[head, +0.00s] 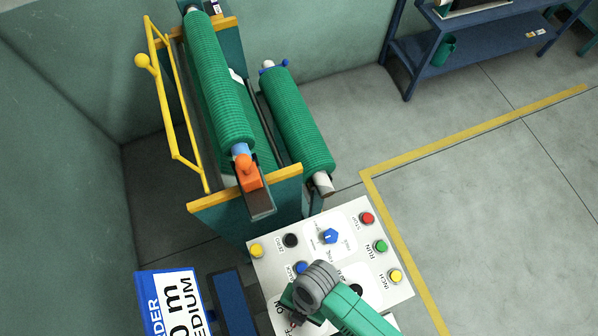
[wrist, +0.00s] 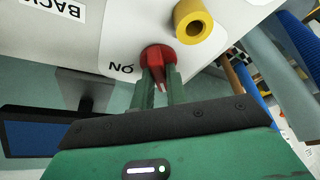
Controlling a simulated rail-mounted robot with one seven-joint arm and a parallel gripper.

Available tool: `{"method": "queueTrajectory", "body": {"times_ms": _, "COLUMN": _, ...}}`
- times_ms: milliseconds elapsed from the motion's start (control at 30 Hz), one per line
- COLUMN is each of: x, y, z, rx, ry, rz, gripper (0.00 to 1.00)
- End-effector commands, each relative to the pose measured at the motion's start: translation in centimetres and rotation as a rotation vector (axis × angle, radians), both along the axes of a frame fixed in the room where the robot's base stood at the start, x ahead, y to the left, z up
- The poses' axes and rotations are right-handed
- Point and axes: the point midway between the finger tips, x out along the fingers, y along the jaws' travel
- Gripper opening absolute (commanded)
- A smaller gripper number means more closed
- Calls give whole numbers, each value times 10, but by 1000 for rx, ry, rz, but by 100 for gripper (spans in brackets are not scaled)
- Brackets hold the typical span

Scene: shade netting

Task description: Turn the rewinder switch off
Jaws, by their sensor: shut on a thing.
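The rewinder switch (wrist: 158,56) is a red round knob with a raised grip bar on the pale control panel (head: 312,217). In the wrist view it sits at the top middle, beside an upside-down "ON" label. My gripper (wrist: 161,80) has its two green fingers closed on the knob's bar, one finger on each side. In the head view my gripper (head: 296,302) is over the panel's lower left corner, between parts of the "ON" and "OFF" lettering. It hides most of the switch there.
A yellow cylinder (wrist: 193,19) stands close beside the switch. A blue button (head: 301,268), a blue dial (head: 330,236), and red (head: 367,218) and green (head: 380,246) buttons share the panel. Green netting rolls (head: 218,80) are behind.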

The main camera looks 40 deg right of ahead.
Motion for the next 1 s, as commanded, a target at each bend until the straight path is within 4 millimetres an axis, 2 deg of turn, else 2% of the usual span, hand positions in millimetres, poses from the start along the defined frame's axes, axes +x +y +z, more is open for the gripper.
{"method": "queueTrajectory", "body": {"times_ms": 300, "x": 0, "y": 1, "z": 0, "rx": 1, "ry": 0, "rz": 84, "gripper": 0}}
{"method": "queueTrajectory", "body": {"times_ms": 767, "x": 1, "y": 1, "z": 0, "rx": 0, "ry": -1, "rz": 96, "gripper": 0}}
{"method": "queueTrajectory", "body": {"times_ms": 800, "x": 0, "y": 1, "z": 0, "rx": 0, "ry": 0, "rz": 95, "gripper": 17}}
{"method": "queueTrajectory", "body": {"times_ms": 900, "x": 0, "y": 0, "z": 0, "rx": 0, "ry": 0, "rz": 95, "gripper": 36}}
{"method": "queueTrajectory", "body": {"times_ms": 1000, "x": 0, "y": 0, "z": 0, "rx": 0, "ry": 0, "rz": 94, "gripper": 36}}
